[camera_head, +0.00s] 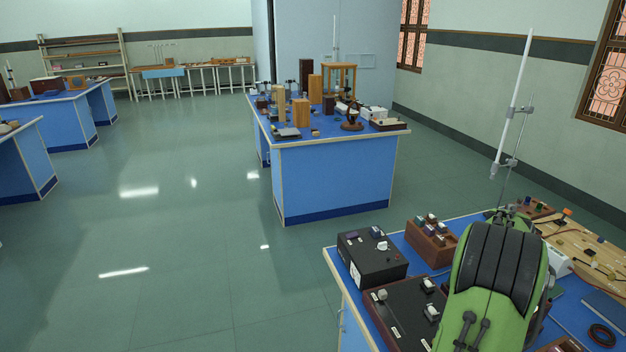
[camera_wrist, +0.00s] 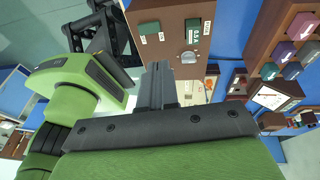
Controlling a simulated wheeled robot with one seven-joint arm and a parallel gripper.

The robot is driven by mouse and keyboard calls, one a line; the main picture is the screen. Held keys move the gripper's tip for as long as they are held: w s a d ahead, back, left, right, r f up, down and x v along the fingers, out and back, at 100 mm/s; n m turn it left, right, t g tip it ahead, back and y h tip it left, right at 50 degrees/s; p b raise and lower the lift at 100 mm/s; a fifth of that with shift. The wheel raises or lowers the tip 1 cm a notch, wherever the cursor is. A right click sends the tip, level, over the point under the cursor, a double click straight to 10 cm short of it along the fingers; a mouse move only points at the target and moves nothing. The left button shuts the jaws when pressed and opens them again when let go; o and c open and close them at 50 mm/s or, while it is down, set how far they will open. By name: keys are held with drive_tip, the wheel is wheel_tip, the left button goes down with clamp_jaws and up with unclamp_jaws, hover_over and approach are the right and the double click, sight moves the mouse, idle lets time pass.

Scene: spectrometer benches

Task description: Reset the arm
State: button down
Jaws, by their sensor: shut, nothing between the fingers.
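My green and black arm (camera_head: 498,265) is folded over the near bench at the lower right of the head view. My gripper (camera_wrist: 158,72) shows in the wrist view as dark grey fingers pressed together, with nothing between them. Its fingertips point toward a brown instrument box (camera_wrist: 165,22) with small green labelled blocks and a round knob. I cannot tell the exact gap between the fingertips and the box. In the head view the gripper is hidden behind my arm.
On the near blue bench stand a black box (camera_head: 372,258), a wooden rack of coloured blocks (camera_head: 432,241), a wooden board (camera_head: 590,248) and a tall white tube on a stand (camera_head: 512,100). A crowded second bench (camera_head: 335,178) stands beyond. The floor (camera_head: 190,240) at left is clear.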

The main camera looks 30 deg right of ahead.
drive_tip(key=w+a+r+n+t+h, duration=0.1)
drive_tip(key=w+a+r+n, duration=0.25)
drive_tip(key=a+n, duration=0.3)
drive_tip(key=w+a+r+n+t+h, duration=0.1)
drive_tip(key=w+a+r+n+t, duration=0.1)
drive_tip(key=a+r+n, duration=0.35)
drive_tip(key=w+a+r+n+t+h, duration=0.1)
drive_tip(key=w+a+r+n, duration=0.1)
drive_tip(key=a+n, duration=0.6)
drive_tip(key=s+a+n+t, duration=0.2)
drive_tip(key=s+a+n, duration=0.1)
drive_tip(key=a+n, duration=0.4)
drive_tip(key=s+a+n+t+y, duration=0.1)
drive_tip(key=s+a+n, duration=0.3)
drive_tip(key=a+n, duration=0.4)
drive_tip(key=n+t, duration=0.1)
drive_tip(key=n, duration=0.1)
drive_tip(key=shift+a+n+t, duration=0.25)
drive_tip(key=shift+n+t, duration=0.05)
drive_tip(key=shift+r, duration=0.15)
